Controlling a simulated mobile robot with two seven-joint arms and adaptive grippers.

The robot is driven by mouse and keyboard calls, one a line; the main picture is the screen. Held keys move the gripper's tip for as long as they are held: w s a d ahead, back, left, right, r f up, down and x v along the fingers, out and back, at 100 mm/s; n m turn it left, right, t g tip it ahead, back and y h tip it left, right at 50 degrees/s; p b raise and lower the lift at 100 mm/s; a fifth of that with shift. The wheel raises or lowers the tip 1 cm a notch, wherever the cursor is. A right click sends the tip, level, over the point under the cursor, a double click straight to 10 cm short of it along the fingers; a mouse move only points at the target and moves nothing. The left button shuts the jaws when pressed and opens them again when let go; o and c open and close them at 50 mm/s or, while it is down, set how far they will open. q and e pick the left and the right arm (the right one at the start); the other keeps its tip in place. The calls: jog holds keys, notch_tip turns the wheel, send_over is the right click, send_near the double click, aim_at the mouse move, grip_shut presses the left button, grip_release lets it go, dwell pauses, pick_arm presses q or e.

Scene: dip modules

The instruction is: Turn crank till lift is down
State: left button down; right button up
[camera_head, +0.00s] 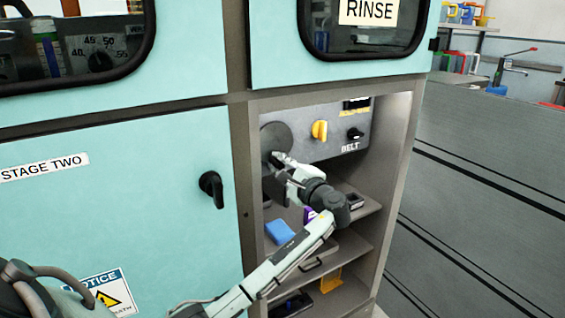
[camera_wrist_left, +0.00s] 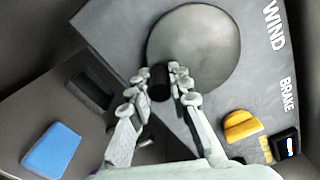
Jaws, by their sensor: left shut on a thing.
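The crank is a round grey disc (camera_head: 276,136) on the control panel inside the open bay, and it fills the upper middle of the left wrist view (camera_wrist_left: 200,42). Its short black handle (camera_wrist_left: 159,82) sticks out near the disc's edge. My left gripper (camera_wrist_left: 160,80) is shut on this handle, with a finger on each side. In the head view the left gripper (camera_head: 274,163) is at the lower part of the disc, and my arm hides some of the bay. I cannot make out the lift in either view. My right gripper does not show.
Shelves below hold a blue block (camera_head: 279,231) and other small items. The bay's side walls are close around my arm. A teal door (camera_head: 120,215) stands left.

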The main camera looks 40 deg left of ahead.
pick_arm(q)
jog(key=m, duration=0.2)
jog(key=s+m, duration=0.1)
jog(key=s+r+m, duration=0.1)
jog(key=m, duration=0.1)
jog(key=shift+a+m, duration=0.3)
jog(key=shift+a, duration=0.05)
jog(key=shift+s+a+r+m, duration=0.1)
jog(key=shift+s+r+m, duration=0.15)
jog(key=shift+m, duration=0.75)
jog(key=shift+s+a+r+m, duration=0.15)
jog(key=shift+r+m, duration=0.1)
jog(key=shift+m, duration=0.75)
jog(key=c, duration=1.4)
grip_release()
jog(key=shift+d, duration=0.1)
jog(key=v, duration=1.2)
jog(key=shift+s, duration=0.1)
